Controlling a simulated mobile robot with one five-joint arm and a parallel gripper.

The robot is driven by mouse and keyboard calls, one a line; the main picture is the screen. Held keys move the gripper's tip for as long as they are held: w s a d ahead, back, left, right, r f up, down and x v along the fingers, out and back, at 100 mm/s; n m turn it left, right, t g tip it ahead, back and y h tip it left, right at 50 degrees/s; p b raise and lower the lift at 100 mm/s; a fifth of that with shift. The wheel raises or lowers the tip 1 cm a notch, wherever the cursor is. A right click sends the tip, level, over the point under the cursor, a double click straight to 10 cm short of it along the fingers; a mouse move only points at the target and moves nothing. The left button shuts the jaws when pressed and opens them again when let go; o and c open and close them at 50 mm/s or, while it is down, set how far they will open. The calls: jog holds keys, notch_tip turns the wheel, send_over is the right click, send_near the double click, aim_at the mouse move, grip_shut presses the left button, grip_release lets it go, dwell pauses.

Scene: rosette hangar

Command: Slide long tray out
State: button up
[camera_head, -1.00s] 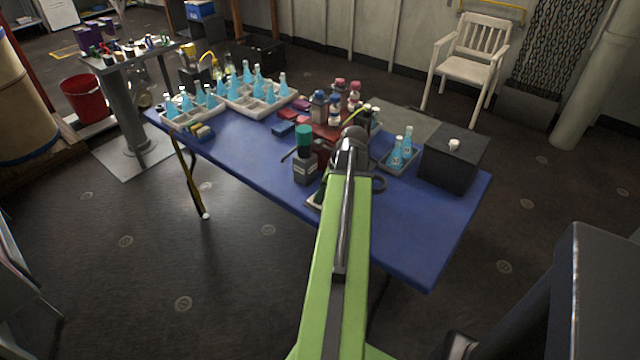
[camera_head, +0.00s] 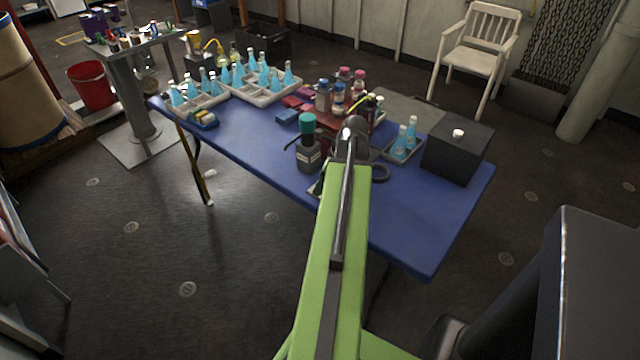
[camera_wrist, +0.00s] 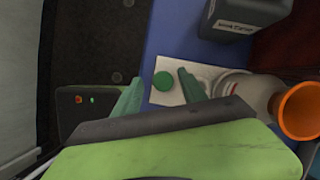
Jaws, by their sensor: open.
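Two pale trays of blue-liquid flasks stand on the blue table's far left part: a larger one (camera_head: 264,97) and a smaller one (camera_head: 208,104). A small grey tray with two blue flasks (camera_head: 388,153) stands at the right beside a black box. I cannot tell which is the long tray. My gripper (camera_wrist: 162,88) is open over the table's near edge, its two green fingers apart. A white flat piece with a green disc (camera_wrist: 163,81) lies beneath and between them. In the head view my arm hides the gripper.
A dark bottle with a green cap (camera_head: 307,148) stands just left of my arm. Several pink- and blue-capped bottles (camera_head: 340,95) stand behind it. A black box (camera_head: 457,150) stands at the right. The table's front right (camera_head: 425,220) is clear.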

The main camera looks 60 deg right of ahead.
jog(key=p+v, duration=1.4)
jog(key=v, duration=0.3)
jog(key=shift+a+p, duration=0.15)
jog(key=shift+p, duration=0.25)
jog(key=w+a+n+g+y, duration=0.2)
jog(key=w+a+n, duration=0.6)
jog(key=w+a, duration=1.75)
jog(key=w+a+f+n+g+h, duration=0.1)
jog(key=a+n, duration=1.1)
jog(key=a, duration=0.2)
jog(key=w+a+f+n+g+h, duration=0.1)
jog(key=w+a+n+h, duration=0.1)
jog(key=a+n, duration=1.1)
jog(key=shift+w+a, duration=0.25)
jog(key=shift+a, duration=0.1)
